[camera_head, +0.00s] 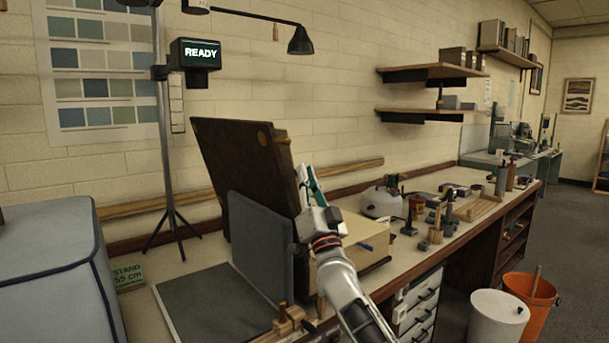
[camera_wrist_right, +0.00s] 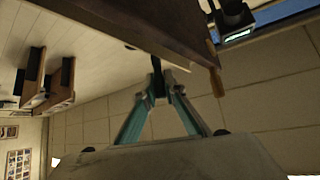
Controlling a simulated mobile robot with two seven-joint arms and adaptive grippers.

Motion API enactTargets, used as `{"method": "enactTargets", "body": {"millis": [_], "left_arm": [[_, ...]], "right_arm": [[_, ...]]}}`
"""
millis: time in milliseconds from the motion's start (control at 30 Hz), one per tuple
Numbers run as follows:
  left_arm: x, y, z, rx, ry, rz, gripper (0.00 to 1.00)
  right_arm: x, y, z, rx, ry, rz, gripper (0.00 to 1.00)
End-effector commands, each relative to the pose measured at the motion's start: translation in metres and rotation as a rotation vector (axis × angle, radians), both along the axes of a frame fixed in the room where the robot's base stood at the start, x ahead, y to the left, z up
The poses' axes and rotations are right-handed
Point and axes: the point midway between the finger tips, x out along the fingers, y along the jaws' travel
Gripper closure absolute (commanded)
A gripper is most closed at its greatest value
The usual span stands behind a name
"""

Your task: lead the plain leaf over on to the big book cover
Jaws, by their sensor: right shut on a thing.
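A large dark brown board (camera_head: 240,160), which I take for the plain leaf, stands steeply tilted to the left over the bench. My right gripper (camera_head: 308,180) is at its right edge, shut, and in the right wrist view the fingertips (camera_wrist_right: 158,75) close on a small dark part by the brown edge (camera_wrist_right: 185,30). A grey upright panel (camera_head: 260,245) stands in front of the board's lower part. A flat grey panel (camera_head: 210,305) lies on the bench left of it. Which of these is the big book cover I cannot tell for sure. My left gripper is out of view.
A cream block (camera_head: 355,235) stands right of the board. Small tools and a white kettle-like pot (camera_head: 381,202) crowd the bench further right. A tripod stand with a READY sign (camera_head: 195,53) is behind. A blue-grey padded block (camera_head: 45,270) fills the left.

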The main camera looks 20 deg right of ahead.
Motion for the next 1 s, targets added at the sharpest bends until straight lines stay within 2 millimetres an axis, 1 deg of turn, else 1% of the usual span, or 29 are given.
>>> {"method": "enactTargets", "body": {"millis": [100,267,300,333,567,667,833,1000], "left_arm": [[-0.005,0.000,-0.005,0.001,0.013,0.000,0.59],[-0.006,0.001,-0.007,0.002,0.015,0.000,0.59],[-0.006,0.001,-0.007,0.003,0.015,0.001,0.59],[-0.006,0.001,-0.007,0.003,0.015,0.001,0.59],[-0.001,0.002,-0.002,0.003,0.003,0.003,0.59],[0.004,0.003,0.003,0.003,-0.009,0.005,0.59],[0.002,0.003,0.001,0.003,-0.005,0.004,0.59],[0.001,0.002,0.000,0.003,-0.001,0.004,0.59]], "right_arm": [[0.000,0.000,0.001,0.002,-0.002,0.001,1.00],[0.000,0.000,0.000,0.002,-0.002,0.001,1.00],[0.000,0.000,0.000,0.002,-0.002,0.001,0.80],[0.000,0.000,0.000,0.002,-0.002,0.001,0.72],[0.000,0.000,0.000,0.002,-0.001,0.001,0.72],[0.000,0.000,0.000,0.002,0.000,0.000,0.72],[-0.003,0.000,-0.005,0.002,0.001,0.001,0.72],[-0.012,0.000,-0.013,0.003,0.002,0.001,0.72]]}}
